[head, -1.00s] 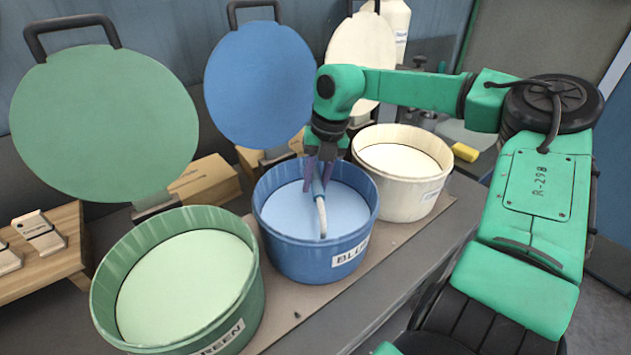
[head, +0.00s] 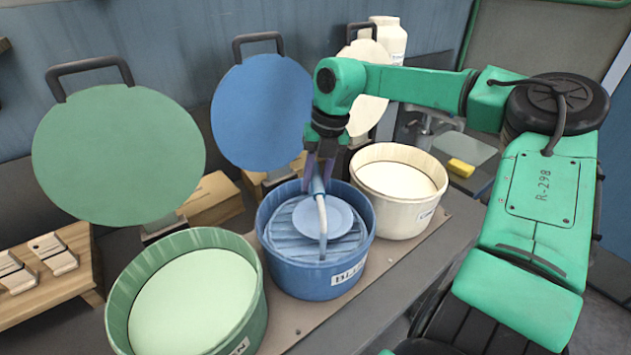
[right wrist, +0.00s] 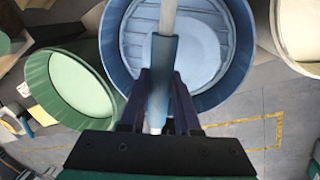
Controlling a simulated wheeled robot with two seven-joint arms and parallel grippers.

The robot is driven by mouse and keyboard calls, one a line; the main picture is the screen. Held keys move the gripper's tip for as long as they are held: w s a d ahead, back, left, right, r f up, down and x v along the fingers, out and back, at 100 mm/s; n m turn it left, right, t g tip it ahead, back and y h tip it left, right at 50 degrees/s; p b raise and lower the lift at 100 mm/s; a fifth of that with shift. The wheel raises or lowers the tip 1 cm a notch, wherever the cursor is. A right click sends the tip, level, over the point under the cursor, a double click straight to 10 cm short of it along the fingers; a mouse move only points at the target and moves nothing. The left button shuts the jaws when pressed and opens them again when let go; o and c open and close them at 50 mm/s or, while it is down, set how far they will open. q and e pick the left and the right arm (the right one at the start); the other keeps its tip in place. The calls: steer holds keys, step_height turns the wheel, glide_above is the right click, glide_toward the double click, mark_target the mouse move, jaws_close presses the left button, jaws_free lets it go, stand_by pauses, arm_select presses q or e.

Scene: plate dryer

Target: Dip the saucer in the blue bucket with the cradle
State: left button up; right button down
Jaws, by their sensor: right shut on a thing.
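The blue bucket (head: 289,281) stands in the middle of the row of buckets with its lid raised behind it. The cradle (head: 283,241), a slatted blue-tinted rack, shows inside the bucket near its rim. The saucer (head: 328,220), a round disc tinted pale blue, rests on the cradle. My right gripper (head: 319,178) is shut on the cradle's upright handle, which has a blue grip and a pale curved rod. The right wrist view shows the handle grip (right wrist: 161,80) between the fingers, with part of the saucer (right wrist: 190,50) beyond. My left gripper is not in view.
A green bucket (head: 259,310) stands at the left and a cream bucket (head: 402,222) at the right, both open. Their green lid (head: 118,155) and the blue lid (head: 262,112) stand raised behind. A yellow block (head: 461,168) lies at the right. A wooden rack (head: 55,270) is at the far left.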

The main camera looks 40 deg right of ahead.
steer(key=shift+r+p, duration=3)
steer(key=shift+r, duration=1.35)
steer(key=shift+f, duration=0.1)
